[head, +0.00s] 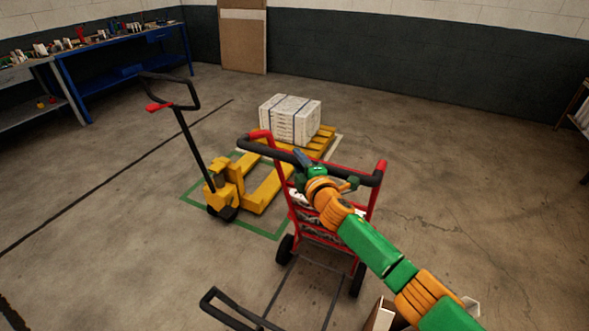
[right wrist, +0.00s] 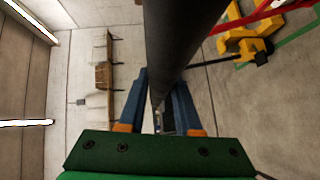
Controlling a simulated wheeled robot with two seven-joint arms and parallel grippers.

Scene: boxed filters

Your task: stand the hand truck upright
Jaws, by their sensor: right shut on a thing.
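The red hand truck (head: 377,198) stands on its two black wheels in the middle of the head view, with a dark handle bar (head: 265,147) across its top. Its exact tilt is hard to tell from this angle. A pale load shows partly between its rails, mostly hidden by my arm. My right gripper (head: 306,164) is on the handle bar near its middle. In the right wrist view, the dark bar (right wrist: 178,42) runs between the blue fingers of my right gripper (right wrist: 160,80), which is shut on it. My left gripper is not in view.
A yellow pallet truck (head: 225,184) stands behind and left, inside a green floor outline. A strapped white stack (head: 290,119) sits on a pallet beyond it. Blue workbenches (head: 125,72) line the left wall. A cardboard box (head: 380,315) is at the bottom. Floor at right is clear.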

